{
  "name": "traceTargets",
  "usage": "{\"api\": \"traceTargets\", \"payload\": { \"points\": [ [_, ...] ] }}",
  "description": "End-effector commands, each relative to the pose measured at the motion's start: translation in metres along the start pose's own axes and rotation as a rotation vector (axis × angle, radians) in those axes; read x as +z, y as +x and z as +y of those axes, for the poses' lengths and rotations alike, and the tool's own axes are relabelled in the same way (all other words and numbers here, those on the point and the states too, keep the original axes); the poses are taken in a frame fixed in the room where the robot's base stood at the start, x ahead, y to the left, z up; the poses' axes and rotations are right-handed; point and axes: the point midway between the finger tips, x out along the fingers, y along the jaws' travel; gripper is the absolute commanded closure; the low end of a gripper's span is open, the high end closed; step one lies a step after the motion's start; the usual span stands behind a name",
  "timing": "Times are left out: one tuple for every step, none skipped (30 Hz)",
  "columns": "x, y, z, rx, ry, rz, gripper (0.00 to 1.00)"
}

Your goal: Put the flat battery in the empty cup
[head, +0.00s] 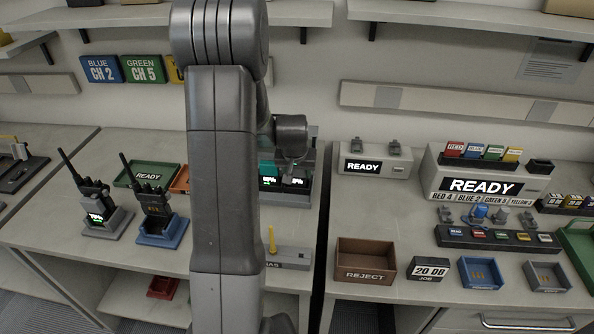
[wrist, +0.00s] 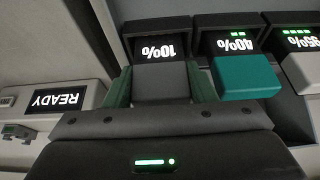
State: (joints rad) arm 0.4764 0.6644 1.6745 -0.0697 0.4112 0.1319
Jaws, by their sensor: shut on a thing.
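In the wrist view my gripper (wrist: 161,85) is shut on a grey battery (wrist: 162,80), with a green finger against each side. The battery stands at a dark charger cup (wrist: 128,42) whose display reads 10%, upside down in this view. I cannot tell whether it is fully seated. To its right a teal battery (wrist: 245,78) stands at a cup reading 40%, and a pale battery (wrist: 305,72) at one reading 95%. In the head view my arm hides most of the charger (head: 303,180) and my fingertips. I cannot make out an empty cup.
A READY box (head: 375,160) stands right of the charger. A brown REJECT bin (head: 366,260) and a blue cradle (head: 481,272) sit on the right bench. Two radios stand in a grey cradle (head: 106,222) and a blue cradle (head: 162,231) at left. A yellow-pegged block (head: 287,259) is in front.

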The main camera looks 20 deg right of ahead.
Motion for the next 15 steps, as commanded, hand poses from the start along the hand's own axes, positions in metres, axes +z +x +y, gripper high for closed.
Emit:
{"api": "traceTargets", "payload": {
  "points": [
    [0.0006, 0.002, 0.0, 0.0, 0.0, 0.001, 0.75],
    [0.0011, 0.0032, 0.0, 0.0, 0.0, 0.001, 0.75],
    [0.0014, 0.0034, 0.0, 0.0, 0.0, 0.0, 0.47],
    [0.0009, 0.0024, 0.0, 0.0, 0.0, 0.0, 0.42],
    [0.0009, 0.0022, 0.0, 0.0, 0.0, 0.0, 0.36],
    [0.0009, 0.0022, 0.0, 0.0, 0.0, 0.0, 0.28],
    [0.0008, 0.0022, 0.0, 0.0, 0.0, 0.0, 0.28],
    [0.0008, 0.0021, 0.0, 0.0, 0.0, 0.0, 0.28],
    [0.0008, 0.0021, 0.0, 0.0, 0.0, 0.0, 0.28],
    [0.0008, 0.0021, 0.0, 0.0, 0.0, 0.0, 0.28],
    [0.0008, 0.0021, 0.0, 0.0, 0.0, 0.0, 0.28],
    [0.0009, 0.0021, 0.0, 0.0, 0.0, 0.0, 0.28],
    [0.0008, 0.0021, 0.0, 0.0, 0.0, 0.0, 0.28],
    [0.0007, 0.0019, 0.0, 0.0, 0.0, 0.0, 0.28],
    [0.0005, 0.0013, 0.0, 0.0, 0.0, 0.0, 0.28]
  ]
}}
